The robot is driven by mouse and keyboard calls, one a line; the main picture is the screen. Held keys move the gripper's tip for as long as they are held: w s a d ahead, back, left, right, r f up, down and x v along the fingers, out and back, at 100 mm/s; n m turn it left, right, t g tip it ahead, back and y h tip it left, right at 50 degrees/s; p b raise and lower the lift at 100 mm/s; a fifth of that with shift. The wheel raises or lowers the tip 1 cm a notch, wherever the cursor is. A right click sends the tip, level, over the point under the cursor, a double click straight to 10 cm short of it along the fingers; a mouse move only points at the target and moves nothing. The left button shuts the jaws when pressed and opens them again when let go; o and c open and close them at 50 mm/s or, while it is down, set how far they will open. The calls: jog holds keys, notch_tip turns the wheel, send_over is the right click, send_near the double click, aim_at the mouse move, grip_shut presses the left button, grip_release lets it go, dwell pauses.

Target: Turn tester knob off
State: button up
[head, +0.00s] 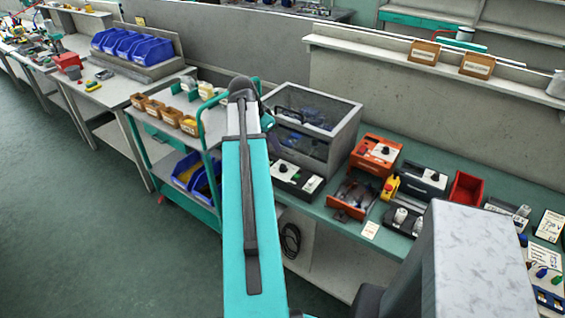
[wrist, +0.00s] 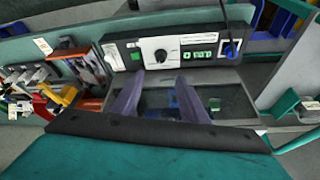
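A black panel box (wrist: 125,48) with a white plate and a dark round knob (wrist: 161,56) lies ahead of my gripper in the wrist view. I take it for the tester; its label is too small to read. In the head view a similar black box (head: 297,180) with a knob (head: 283,168) stands at the bench's front left. My gripper (wrist: 160,83) is open and empty, its two fingers apart below the knob in the wrist picture. Contact with the knob does not show. My arm hides the gripper in the head view.
A clear-walled enclosure (head: 317,105) stands behind the black box. To the right are an orange box (head: 377,152) with a knob, an open orange drawer (head: 347,208), another black knob box (head: 423,181) and a red bin (head: 466,188). A teal cart (head: 202,147) stands left.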

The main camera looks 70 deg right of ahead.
aim_at(284, 165)
jog(key=shift+f, duration=0.1)
dwell(0.3)
jog(key=shift+p+x, duration=2.05)
jog(key=shift+x, duration=4.8)
jog(key=shift+d, duration=0.1)
jog(key=shift+c, duration=0.5)
grip_shut()
jog(key=shift+s+d, duration=0.1)
jog(key=shift+d, duration=0.05)
